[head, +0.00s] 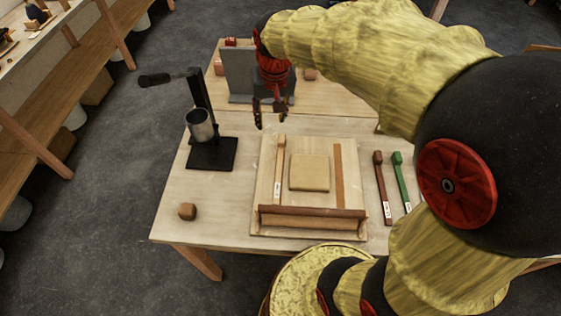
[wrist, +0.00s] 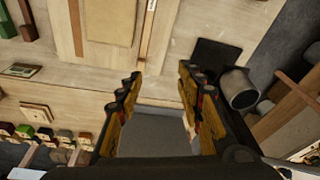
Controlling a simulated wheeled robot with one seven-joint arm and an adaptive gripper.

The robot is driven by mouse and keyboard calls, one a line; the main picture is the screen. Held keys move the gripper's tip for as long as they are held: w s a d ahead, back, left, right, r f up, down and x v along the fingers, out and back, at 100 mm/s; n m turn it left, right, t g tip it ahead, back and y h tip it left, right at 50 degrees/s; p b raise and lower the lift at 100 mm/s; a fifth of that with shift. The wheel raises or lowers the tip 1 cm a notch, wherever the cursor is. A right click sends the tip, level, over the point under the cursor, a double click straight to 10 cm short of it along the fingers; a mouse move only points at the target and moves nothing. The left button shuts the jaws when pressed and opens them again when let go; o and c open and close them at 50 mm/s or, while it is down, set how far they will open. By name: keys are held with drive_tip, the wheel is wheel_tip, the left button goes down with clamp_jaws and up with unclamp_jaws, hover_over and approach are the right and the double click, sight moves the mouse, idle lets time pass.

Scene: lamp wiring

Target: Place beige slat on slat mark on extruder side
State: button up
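The beige slat (head: 279,172) lies lengthwise on the wooden board (head: 262,178), left of the square clay slab (head: 309,172), on the extruder's side. It also shows in the wrist view (wrist: 148,35). Any mark under it is hidden. A bare brown slat mark (head: 340,175) runs along the slab's right side. The black extruder (head: 200,125) with its grey cup stands left of the board. My gripper (head: 271,119) is beyond the slat's far end, pointing down and above the table. Its fingers (wrist: 160,74) are apart with nothing between them.
A dark red slat (head: 382,188) and a green slat (head: 401,182) lie right of the board. A small wooden block (head: 187,212) sits at front left. A grey upright panel (head: 239,75) stands behind my gripper.

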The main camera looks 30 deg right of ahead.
drive_tip(key=s+a+r+n+t, duration=0.1)
drive_tip(key=s+a+r+n, duration=0.1)
drive_tip(key=s, duration=0.7)
drive_tip(key=s+a+r+n+t, duration=0.1)
drive_tip(key=s+a+r+t, duration=0.1)
drive_tip(key=s+a, duration=0.3)
drive_tip(key=s+r, duration=0.1)
drive_tip(key=s, duration=0.3)
drive_tip(key=shift+a+n, duration=0.2)
drive_tip(key=shift+n, duration=0.2)
